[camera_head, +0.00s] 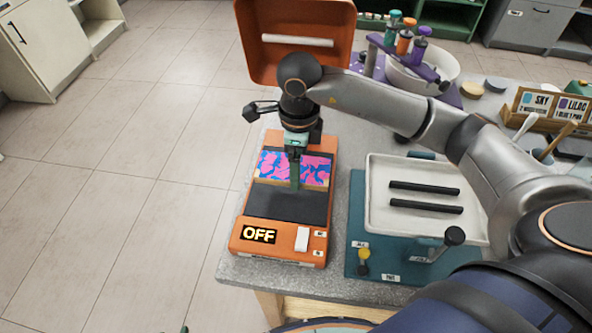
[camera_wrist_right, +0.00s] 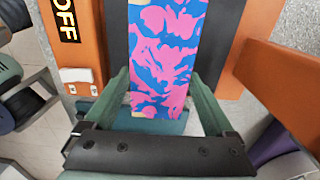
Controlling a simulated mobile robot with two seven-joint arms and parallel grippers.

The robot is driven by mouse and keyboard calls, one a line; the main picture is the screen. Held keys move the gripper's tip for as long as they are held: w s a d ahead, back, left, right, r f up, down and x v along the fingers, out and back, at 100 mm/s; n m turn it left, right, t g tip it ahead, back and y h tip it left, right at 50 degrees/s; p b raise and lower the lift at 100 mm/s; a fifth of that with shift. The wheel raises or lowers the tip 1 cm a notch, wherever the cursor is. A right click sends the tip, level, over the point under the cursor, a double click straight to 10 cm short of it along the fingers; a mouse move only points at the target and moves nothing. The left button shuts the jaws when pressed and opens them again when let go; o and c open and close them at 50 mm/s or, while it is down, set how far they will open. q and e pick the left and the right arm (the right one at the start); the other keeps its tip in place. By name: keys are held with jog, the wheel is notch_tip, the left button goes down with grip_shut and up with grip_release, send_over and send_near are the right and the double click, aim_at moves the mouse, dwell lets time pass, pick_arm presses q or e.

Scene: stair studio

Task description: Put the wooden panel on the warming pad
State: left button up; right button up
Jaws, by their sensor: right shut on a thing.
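The wooden panel (camera_head: 271,167) has a pink and blue painted top and a thin wood-coloured edge. In the head view it lies over the far part of the dark plate of the orange warming pad (camera_head: 275,206); whether it touches the plate I cannot tell. My right gripper (camera_head: 296,180) is shut on the panel from above. In the right wrist view the panel (camera_wrist_right: 167,48) runs between the two green fingers, with the orange pad body (camera_wrist_right: 94,35) beside it. The pad's display reads OFF. My left gripper is not in view.
A white tray (camera_head: 380,207) with two black bars sits on a teal base (camera_head: 360,235) right of the pad. Tiled floor lies left.

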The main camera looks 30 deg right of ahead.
jog(key=shift+w+d+f, duration=0.15)
jog(key=shift+w+f, duration=0.55)
jog(key=shift+f, duration=0.2)
jog(key=shift+w+f+p, duration=0.1)
jog(key=shift+f+p, duration=0.2)
jog(key=shift+f, duration=1.3)
jog(key=shift+f, duration=0.15)
jog(key=o, duration=1.2)
jog(key=shift+c, duration=0.2)
notch_tip(320, 180, up, 12)
jog(key=shift+r+b, duration=0.2)
jog(key=shift+b, duration=0.15)
